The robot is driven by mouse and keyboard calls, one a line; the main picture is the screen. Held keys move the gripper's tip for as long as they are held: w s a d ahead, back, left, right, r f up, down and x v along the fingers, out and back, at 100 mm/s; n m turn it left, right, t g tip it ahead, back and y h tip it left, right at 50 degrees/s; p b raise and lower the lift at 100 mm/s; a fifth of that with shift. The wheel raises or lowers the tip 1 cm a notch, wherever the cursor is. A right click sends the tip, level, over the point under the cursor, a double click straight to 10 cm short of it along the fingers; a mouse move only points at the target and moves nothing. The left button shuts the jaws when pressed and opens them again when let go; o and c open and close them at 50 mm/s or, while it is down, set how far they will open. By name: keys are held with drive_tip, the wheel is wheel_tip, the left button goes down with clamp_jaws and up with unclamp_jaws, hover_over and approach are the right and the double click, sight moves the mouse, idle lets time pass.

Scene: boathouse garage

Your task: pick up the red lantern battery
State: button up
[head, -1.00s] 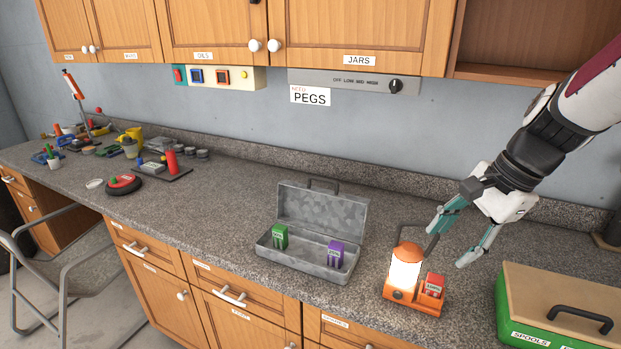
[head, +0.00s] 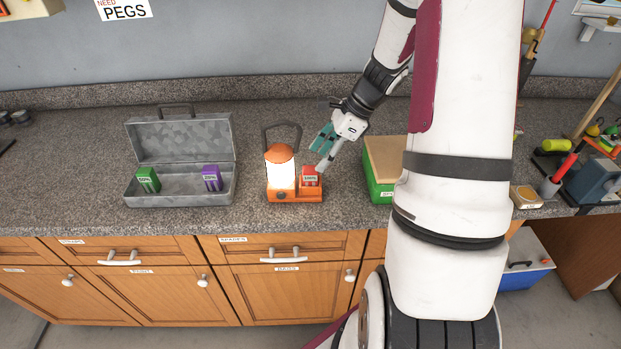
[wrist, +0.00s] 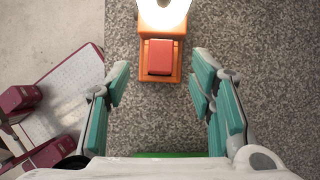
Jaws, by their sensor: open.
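The red lantern battery (head: 310,176) sits in the right end of the orange lantern's base (head: 288,194). In the wrist view the red battery (wrist: 160,57) is seen from above, centred ahead between the fingers. The lit lantern (head: 281,172) stands on the counter with its dark handle raised. My gripper (head: 322,151) is open and empty, above and just right of the battery. Its teal fingers also show in the wrist view (wrist: 160,78), spread apart on both sides, with the battery beyond their tips.
An open grey metal toolbox (head: 182,198) with a green battery (head: 148,180) and a purple battery (head: 211,178) stands left of the lantern. A green box with a wooden lid (head: 384,158) is close on the right. Counter between toolbox and lantern is clear.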

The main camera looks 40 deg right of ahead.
sight(311, 169)
drive_tip(key=shift+p+x, duration=0.5)
drive_tip(key=shift+x, duration=2.6)
clamp_jaws()
